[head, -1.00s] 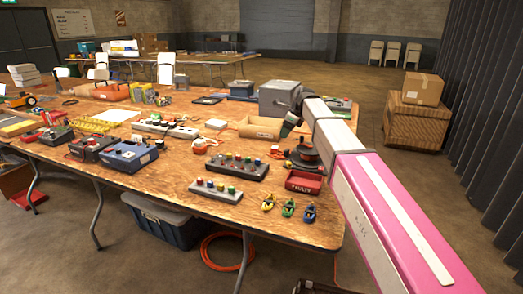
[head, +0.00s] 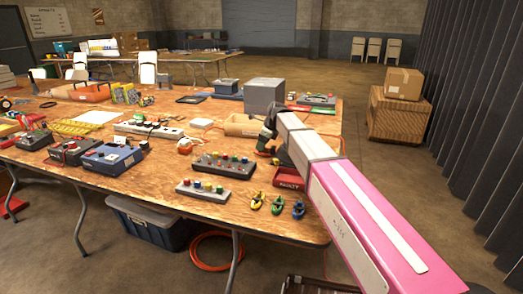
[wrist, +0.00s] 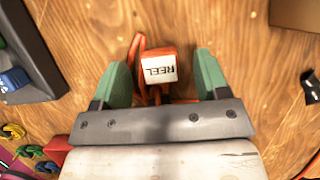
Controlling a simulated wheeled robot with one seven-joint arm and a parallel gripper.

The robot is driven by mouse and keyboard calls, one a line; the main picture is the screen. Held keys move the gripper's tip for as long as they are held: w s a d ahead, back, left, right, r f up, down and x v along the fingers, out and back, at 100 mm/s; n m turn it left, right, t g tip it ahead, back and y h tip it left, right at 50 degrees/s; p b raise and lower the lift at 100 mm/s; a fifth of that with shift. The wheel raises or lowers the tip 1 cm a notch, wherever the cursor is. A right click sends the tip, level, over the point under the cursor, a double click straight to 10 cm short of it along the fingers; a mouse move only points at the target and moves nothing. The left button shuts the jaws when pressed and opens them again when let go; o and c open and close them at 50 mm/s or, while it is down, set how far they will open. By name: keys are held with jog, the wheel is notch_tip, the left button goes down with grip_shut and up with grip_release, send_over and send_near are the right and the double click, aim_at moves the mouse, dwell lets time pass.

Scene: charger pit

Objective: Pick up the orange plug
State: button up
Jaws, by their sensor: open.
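The orange plug (wrist: 158,68) shows in the wrist view, a small orange block with a white label reading REEL. It lies on the wooden table, with orange cord or casing along its left side. My gripper (wrist: 162,62) is open, its two green fingers on either side of the plug with gaps between. I cannot tell how high the fingertips are above the table. In the head view my gripper (head: 265,143) points down behind the control strip, and my arm hides most of that spot.
A grey button strip (head: 224,165) is left of my gripper, with several small coloured clips (head: 278,206) in front. A red tray (head: 289,177) sits partly behind my arm. A cardboard tray (head: 247,126) is behind. Another orange-and-white piece (head: 184,146) lies further left.

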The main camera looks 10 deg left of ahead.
jog(key=shift+x, duration=0.8)
jog(key=c, duration=1)
jog(key=shift+c, duration=0.2)
jog(key=shift+r, duration=0.2)
